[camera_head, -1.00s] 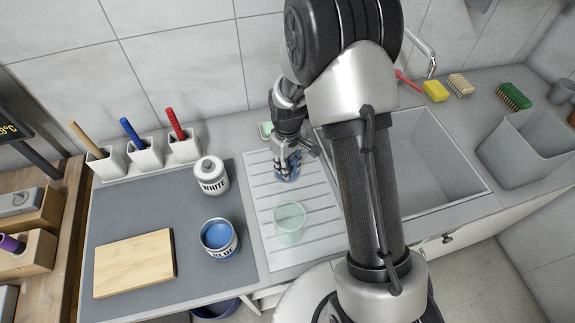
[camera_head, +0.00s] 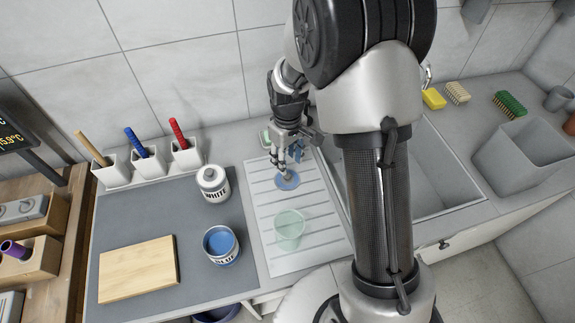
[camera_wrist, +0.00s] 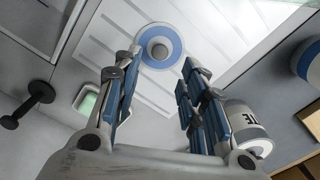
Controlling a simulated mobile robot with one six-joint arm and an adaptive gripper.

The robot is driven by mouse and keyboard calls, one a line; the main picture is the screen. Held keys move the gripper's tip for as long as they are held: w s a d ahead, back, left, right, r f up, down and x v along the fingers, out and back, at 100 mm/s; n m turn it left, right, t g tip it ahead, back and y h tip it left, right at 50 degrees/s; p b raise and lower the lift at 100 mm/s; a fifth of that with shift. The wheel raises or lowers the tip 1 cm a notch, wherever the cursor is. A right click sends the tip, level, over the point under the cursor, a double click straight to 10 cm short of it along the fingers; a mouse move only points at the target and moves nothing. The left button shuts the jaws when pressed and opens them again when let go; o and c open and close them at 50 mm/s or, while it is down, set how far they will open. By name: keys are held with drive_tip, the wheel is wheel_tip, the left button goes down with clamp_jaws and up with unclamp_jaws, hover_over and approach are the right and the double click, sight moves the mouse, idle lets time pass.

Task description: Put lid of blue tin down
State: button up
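The blue tin (camera_head: 222,256) stands uncovered on the grey mat, blue inside. Its lid (camera_head: 287,184), a blue disc with a pale ring and grey knob, lies flat on the white ridged drainboard (camera_head: 310,255). My gripper (camera_head: 289,160) is just above the lid. In the wrist view my gripper (camera_wrist: 162,62) has its fingers spread apart with nothing between them, and the lid (camera_wrist: 176,50) shows whole past the fingertips, knob up. The fingers seem clear of the knob.
The sink (camera_head: 425,180) is to the right.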

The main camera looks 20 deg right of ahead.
drive_tip(key=s+r+m+t, duration=0.1)
drive_tip(key=s+r, duration=0.4)
drive_tip(key=r, duration=0.5)
drive_tip(key=s+r+m+t, duration=0.1)
drive_tip(key=s+r+m, duration=0.1)
drive_tip(key=s+r, duration=0.6)
drive_tip(key=s+r+m+t, duration=0.2)
drive_tip(key=s+r, duration=0.4)
drive_tip(key=s, duration=0.5)
drive_tip(key=shift+r+t+p, duration=0.2)
drive_tip(key=shift+t+p, duration=0.1)
drive_tip(key=shift+p, duration=0.1)
drive_tip(key=shift+f, duration=0.15)
